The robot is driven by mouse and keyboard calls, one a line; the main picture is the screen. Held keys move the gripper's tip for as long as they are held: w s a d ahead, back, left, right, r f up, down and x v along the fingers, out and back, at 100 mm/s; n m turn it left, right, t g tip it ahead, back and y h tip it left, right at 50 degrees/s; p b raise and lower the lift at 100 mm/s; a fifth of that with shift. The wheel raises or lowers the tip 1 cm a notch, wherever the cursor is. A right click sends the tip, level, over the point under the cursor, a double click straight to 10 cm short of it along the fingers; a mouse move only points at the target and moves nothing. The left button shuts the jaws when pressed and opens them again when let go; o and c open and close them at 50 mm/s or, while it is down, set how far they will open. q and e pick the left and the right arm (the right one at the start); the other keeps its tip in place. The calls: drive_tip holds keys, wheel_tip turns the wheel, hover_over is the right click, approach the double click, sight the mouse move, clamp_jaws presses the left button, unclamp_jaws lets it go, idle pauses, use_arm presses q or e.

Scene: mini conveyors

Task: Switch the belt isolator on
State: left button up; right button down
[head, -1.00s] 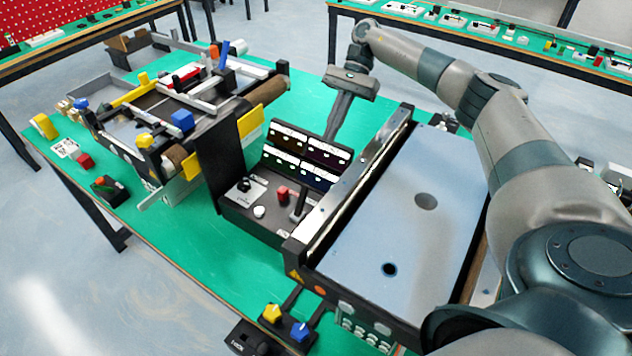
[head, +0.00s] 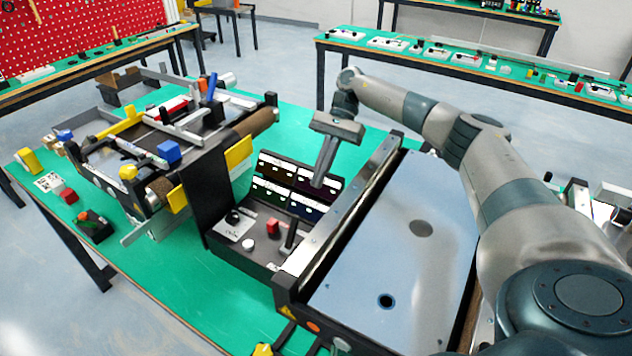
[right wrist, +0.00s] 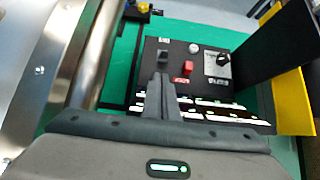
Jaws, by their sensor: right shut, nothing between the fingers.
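The control panel (head: 262,262) stands between the two conveyors. A black rotary knob on a white plate (head: 233,224) sits at its left and shows in the right wrist view (right wrist: 222,60). A red button (head: 272,227), a white button (head: 247,244) and an upright black lever (head: 290,236) are beside it. The labels are too small to read, so I cannot tell which control is the isolator. My right gripper (head: 318,184) is shut and empty, in front of the display screens. In the right wrist view its fingers (right wrist: 160,84) point toward the black lever (right wrist: 161,58), apparently apart from it.
A conveyor with a blue-grey bed (head: 400,250) and raised metal rail lies right of the panel. A black upright plate (head: 208,190) and yellow plates (head: 238,155) stand left, by another conveyor. Green table surface (head: 170,275) is clear at the front left.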

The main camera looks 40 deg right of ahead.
drive_tip(key=p, duration=0.4)
approach(292, 233)
drive_tip(key=f, duration=0.3)
drive_tip(key=shift+s, duration=0.25)
drive_tip(key=shift+s+a+f, duration=0.15)
drive_tip(key=shift+a+f, duration=0.25)
drive_tip(key=shift+f, duration=0.1)
